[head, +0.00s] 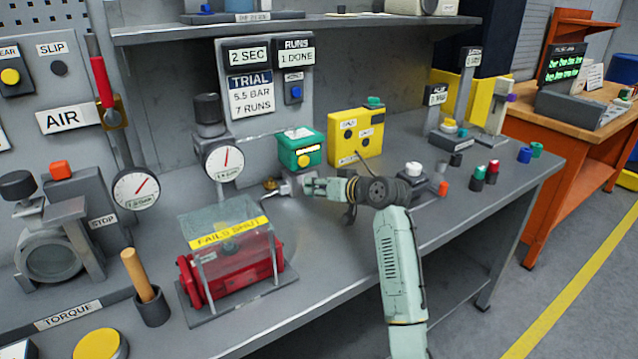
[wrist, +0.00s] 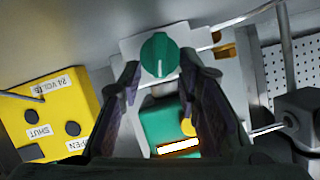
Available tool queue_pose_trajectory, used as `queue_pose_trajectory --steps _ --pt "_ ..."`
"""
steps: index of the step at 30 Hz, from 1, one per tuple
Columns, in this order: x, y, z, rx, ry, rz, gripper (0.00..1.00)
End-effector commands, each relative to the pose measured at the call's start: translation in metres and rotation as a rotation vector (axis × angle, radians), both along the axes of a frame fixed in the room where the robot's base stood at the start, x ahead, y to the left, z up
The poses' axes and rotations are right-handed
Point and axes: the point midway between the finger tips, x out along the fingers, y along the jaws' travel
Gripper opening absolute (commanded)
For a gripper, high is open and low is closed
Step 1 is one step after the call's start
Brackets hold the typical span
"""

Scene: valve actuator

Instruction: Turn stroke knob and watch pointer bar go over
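A round green knob (wrist: 159,55) with a pale line across it sits on a grey block (wrist: 205,75) in the wrist view. I take it for the stroke knob. My gripper (wrist: 160,68) is open, with one dark finger on each side of the knob; small gaps seem to show, and I cannot tell whether either finger touches. In the head view my gripper (head: 312,187) reaches left to the grey block (head: 288,187), hiding the knob. A red actuator (head: 230,272) stands under a clear cover marked FAILS SHUT. I cannot make out a pointer bar clearly.
A green box (head: 300,150) with a yellow button stands just behind the grey block. A yellow box (head: 355,133) with a cable is to its right. A dial gauge (head: 224,161) stands to the left. The bench front right of the clear cover is bare.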

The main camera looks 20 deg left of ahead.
Motion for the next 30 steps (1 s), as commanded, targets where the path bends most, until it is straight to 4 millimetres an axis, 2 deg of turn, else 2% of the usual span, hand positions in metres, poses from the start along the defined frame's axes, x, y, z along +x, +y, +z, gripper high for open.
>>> queue_pose_trajectory --steps 7,21,30 --pt "0.0004 0.0006 -0.0006 0.000 0.000 0.000 0.31" --pt "0.0002 0.0004 -0.0004 0.000 0.000 0.000 0.00" --pt "0.0001 0.0005 -0.0007 -0.002 -0.003 0.000 0.00"
